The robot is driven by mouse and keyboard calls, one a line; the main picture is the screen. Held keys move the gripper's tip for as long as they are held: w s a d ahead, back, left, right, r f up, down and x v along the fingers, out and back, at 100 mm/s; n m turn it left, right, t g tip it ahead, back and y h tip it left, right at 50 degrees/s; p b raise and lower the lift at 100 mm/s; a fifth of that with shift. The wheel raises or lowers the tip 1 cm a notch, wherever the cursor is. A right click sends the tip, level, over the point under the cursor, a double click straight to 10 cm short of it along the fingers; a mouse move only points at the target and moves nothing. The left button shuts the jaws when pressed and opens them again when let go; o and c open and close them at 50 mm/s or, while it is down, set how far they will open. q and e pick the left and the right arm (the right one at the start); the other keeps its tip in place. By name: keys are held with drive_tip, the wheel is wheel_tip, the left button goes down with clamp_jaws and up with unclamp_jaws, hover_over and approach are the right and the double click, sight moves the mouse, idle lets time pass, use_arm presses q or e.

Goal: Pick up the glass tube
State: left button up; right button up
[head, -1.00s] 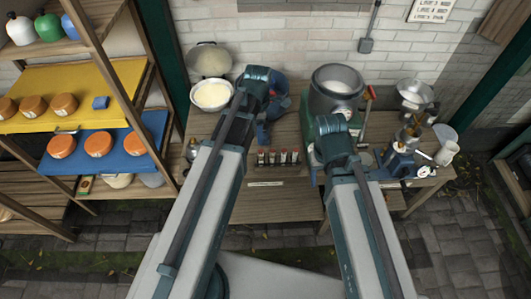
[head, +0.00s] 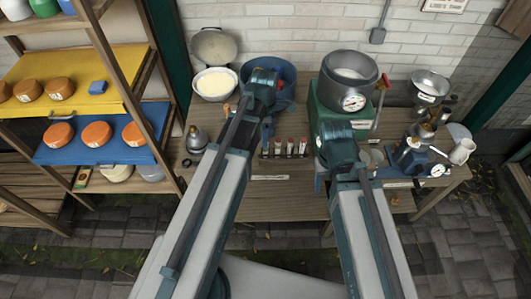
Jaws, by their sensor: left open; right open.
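Several small glass tubes with red tops stand in a dark rack (head: 283,155) on the wooden bench, in the middle of the head view. Which one is meant, I cannot tell. My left gripper (head: 267,133) points down just left of the rack, open, with nothing visible in it. Its wrist hides part of the blue tub behind. My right gripper (head: 319,180) is mostly hidden behind its own wrist, to the right of the rack. Only a blue piece of it shows. Neither gripper is seen touching a tube.
A pot with a gauge (head: 350,82) stands on a green base behind my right wrist. A white-filled bowl (head: 215,83) and metal flask (head: 196,139) are at left. A blue device (head: 412,155) and white jug (head: 462,150) are at right. The bench front (head: 270,200) is bare.

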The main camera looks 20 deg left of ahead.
use_arm(q)
drive_tip(key=f+b, duration=0.5)
drive_tip(key=shift+w+f, duration=0.1)
drive_tip(key=shift+w, duration=0.2)
clamp_jaws()
